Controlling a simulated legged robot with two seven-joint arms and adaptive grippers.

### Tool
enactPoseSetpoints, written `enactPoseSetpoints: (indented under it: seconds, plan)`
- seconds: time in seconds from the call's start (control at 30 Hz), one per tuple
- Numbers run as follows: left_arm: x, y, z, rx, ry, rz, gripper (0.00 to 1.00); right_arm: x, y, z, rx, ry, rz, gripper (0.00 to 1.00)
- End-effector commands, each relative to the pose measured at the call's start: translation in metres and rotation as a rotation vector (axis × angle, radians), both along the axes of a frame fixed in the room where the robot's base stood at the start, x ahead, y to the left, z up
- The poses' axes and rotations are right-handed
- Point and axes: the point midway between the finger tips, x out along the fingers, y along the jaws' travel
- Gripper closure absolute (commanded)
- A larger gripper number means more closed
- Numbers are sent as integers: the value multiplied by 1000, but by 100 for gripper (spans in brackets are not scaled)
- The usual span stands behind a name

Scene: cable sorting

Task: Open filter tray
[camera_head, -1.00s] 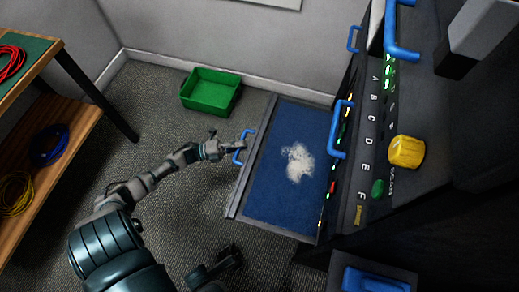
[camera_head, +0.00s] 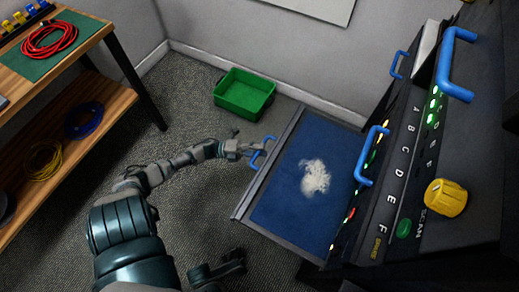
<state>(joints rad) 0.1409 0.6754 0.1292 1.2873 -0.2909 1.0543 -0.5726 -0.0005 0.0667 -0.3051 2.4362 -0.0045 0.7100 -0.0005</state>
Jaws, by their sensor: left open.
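The filter tray (camera_head: 285,205) is pulled out from the dark cabinet at the right. It has a blue filter surface with a pale fluffy clump (camera_head: 315,178) on it. Its blue handle (camera_head: 262,153) is on the tray's left edge. My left gripper (camera_head: 253,148) is open at this handle; whether it touches the handle is too small to tell. My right gripper (camera_head: 222,270) is low in the picture, dark and apart from the tray; its jaw state is unclear.
The cabinet panel (camera_head: 395,185) has other blue handles, lettered lights and a yellow knob (camera_head: 445,197). A green bin (camera_head: 244,93) stands on the carpet by the wall. A wooden shelf (camera_head: 75,120) with red, blue and yellow cables is at left.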

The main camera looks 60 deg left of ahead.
Motion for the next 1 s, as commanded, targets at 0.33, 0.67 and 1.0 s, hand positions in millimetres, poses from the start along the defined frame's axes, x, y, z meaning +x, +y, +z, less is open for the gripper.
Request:
enactPoseSetpoints:
  seconds: [0.33, 0.67, 1.0]
  plan:
    - [-36, 24, -9, 0, 5, 0, 59, -3, -2, 1, 2, -4, -2, 60]
    - [-88, 60, -22, -2, 4, 1, 59, -2, -1, 2, 1, -6, 0, 60]
    - [-99, 67, -24, -3, 2, 0, 59, -2, -2, 2, 2, -6, 0, 60]
